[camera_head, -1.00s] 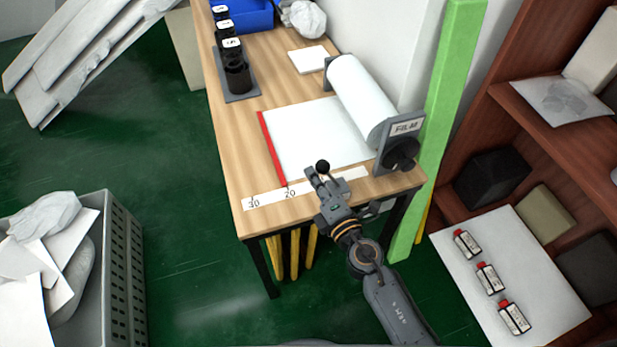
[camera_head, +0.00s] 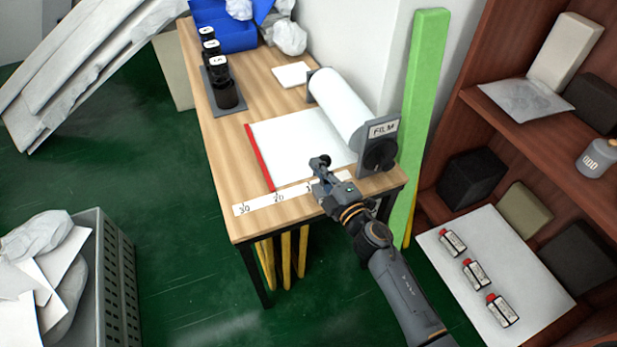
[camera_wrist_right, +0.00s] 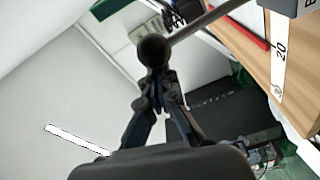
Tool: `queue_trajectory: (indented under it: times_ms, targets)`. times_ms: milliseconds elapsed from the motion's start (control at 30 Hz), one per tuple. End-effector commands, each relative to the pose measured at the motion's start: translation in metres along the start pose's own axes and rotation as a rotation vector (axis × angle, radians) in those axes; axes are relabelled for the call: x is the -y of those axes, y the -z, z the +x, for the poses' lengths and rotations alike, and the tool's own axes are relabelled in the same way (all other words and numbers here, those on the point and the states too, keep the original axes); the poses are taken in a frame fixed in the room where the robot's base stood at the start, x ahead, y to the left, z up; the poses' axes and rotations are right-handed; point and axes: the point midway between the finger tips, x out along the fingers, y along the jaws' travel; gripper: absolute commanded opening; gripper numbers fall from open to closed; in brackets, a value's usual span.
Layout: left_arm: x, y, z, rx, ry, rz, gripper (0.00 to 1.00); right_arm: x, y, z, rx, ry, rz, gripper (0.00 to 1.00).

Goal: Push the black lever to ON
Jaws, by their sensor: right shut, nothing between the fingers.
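The black lever shows as a round black knob (camera_head: 319,163) above the near end of the wooden table in the head view. In the right wrist view the knob (camera_wrist_right: 153,50) sits on a thin grey rod that runs to the upper right. My right gripper (camera_head: 320,172) is shut, with its fingertips right at the knob. In the wrist view the knob covers the tips of the gripper (camera_wrist_right: 157,80), and I cannot tell whether they touch. No ON mark is readable. My left gripper is out of view.
The wooden table (camera_head: 225,180) carries a white film roll (camera_head: 340,105), its FILM holder (camera_head: 382,130), a red strip (camera_head: 259,158) and a numbered scale (camera_head: 262,202). A green post (camera_head: 420,110) stands right of it. A grey crate (camera_head: 115,265) is at lower left.

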Motion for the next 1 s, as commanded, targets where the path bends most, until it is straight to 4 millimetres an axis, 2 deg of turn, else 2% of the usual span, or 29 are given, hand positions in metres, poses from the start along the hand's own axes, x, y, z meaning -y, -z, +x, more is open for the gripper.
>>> queue_trajectory:
  times_ms: [333,600,1000]
  targets:
    - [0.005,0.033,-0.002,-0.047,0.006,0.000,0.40,-0.011,-0.034,-0.004,0.002,-0.036,0.280,0.00]
    - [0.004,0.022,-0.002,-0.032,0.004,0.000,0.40,-0.013,-0.049,-0.006,0.001,-0.052,0.414,0.00]
    - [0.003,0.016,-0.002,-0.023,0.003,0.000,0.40,-0.013,-0.057,-0.008,0.003,-0.058,0.467,0.00]
